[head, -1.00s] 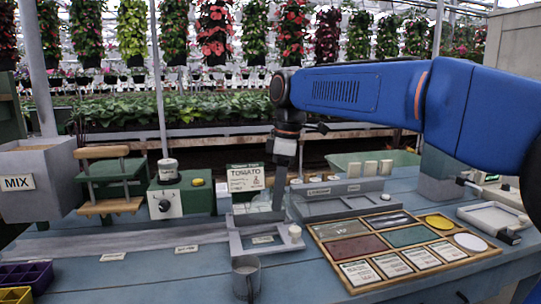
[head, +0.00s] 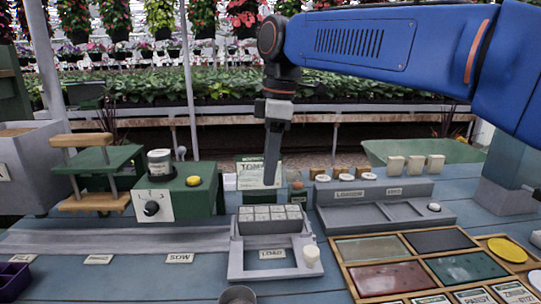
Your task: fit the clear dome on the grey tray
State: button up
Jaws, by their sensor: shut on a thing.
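My gripper (head: 272,180) points straight down, centred over the load fixture at the middle of the bench. Its jaws are closed; the clear dome in them is see-through and its outline is hard to make out against the background. Below the gripper, the grey tray (head: 270,229) with several pale cells on top sits at the back of the grey fixture marked LOAD (head: 290,263). I cannot tell whether the dome touches the tray.
A green press (head: 100,160) and a green control box (head: 180,192) stand left. A tomato packet (head: 250,172) stands behind the gripper. A metal cup (head: 237,295) is in front.

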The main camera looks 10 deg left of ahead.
aim_at(269, 189)
jog(key=shift+f, duration=2.6)
jog(key=shift+f, duration=0.7)
jog(key=o, duration=1.7)
jog(key=shift+r, duration=0.1)
jog(key=shift+r, duration=3.85)
